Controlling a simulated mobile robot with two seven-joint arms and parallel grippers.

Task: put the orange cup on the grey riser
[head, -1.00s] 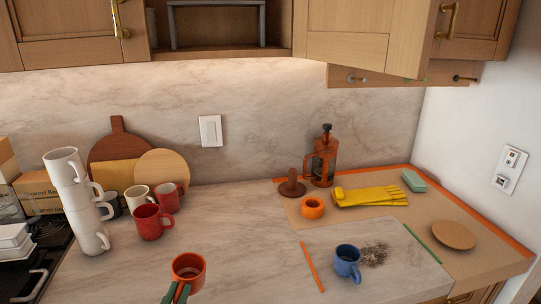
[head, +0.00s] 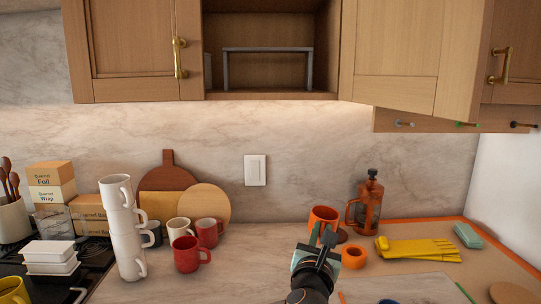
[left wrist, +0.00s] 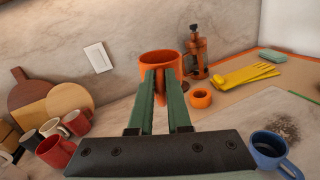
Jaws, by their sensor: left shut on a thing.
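The orange cup (head: 323,216) is held up in front of the marble backsplash by my left gripper (head: 321,235), whose fingers are shut on it. In the left wrist view the cup (left wrist: 163,61) is upright between the green fingertips (left wrist: 164,78), which cover part of it. The grey riser (head: 267,50) stands inside the open cabinet compartment above and left of the cup. Its top is bare. My right gripper is not in view.
An open cabinet door (head: 408,55) hangs right of the compartment. Stacked white cups (head: 122,225) and red mugs (head: 187,254) stand at left on the counter. A French press (head: 369,205), orange ring (head: 354,256) and yellow gloves (head: 415,249) are at right.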

